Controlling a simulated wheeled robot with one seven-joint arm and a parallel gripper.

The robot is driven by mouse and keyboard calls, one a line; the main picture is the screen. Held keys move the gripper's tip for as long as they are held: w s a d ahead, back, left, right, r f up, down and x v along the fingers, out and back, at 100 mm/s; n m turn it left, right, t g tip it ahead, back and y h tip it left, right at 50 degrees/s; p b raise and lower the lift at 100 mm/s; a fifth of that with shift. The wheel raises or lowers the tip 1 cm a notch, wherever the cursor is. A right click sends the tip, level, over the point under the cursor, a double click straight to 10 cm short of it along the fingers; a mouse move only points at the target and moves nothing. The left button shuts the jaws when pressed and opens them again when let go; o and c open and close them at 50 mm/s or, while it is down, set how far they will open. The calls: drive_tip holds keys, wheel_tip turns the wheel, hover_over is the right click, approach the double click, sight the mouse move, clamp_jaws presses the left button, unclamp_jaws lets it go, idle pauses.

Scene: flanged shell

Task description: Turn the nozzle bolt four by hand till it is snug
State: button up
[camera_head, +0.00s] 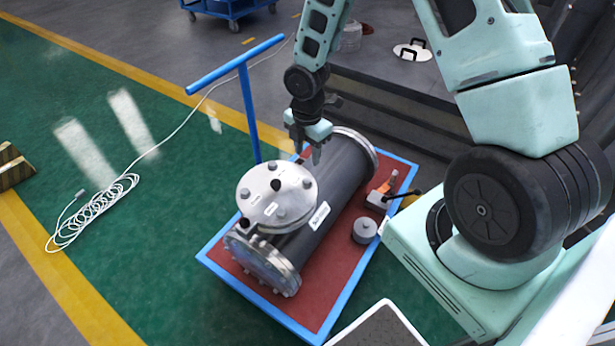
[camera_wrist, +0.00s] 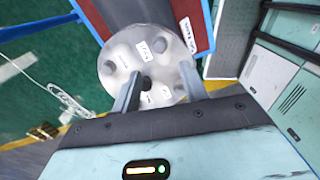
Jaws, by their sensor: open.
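The nozzle (camera_head: 262,206) is a round, light metal flange cover on the dark cylindrical shell (camera_head: 342,180). Several bolt heads stand around its rim, with small white labels and a dark spot near its middle. The labels are too small to read, so I cannot tell which bolt is number four. My gripper (camera_head: 312,152) is open above the shell, behind and to the right of the nozzle, apart from it. In the wrist view the nozzle cover (camera_wrist: 122,45) lies beyond my spread fingers (camera_wrist: 160,90). One bolt head (camera_wrist: 146,83) shows between them; the fingers hide part of the cover.
The shell lies on a red-topped cart with a blue rim (camera_head: 318,333) and a blue push handle (camera_head: 248,95). An orange-and-grey tool (camera_head: 381,193) and a grey cylinder (camera_head: 365,230) sit at its right. A white cable (camera_head: 95,205) lies coiled on the green floor.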

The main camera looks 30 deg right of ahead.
sight(307, 180)
wheel_tip(307, 180, down, 10)
drive_tip(key=shift+r+b, duration=0.2)
drive_tip(key=shift+b, duration=0.1)
clamp_jaws()
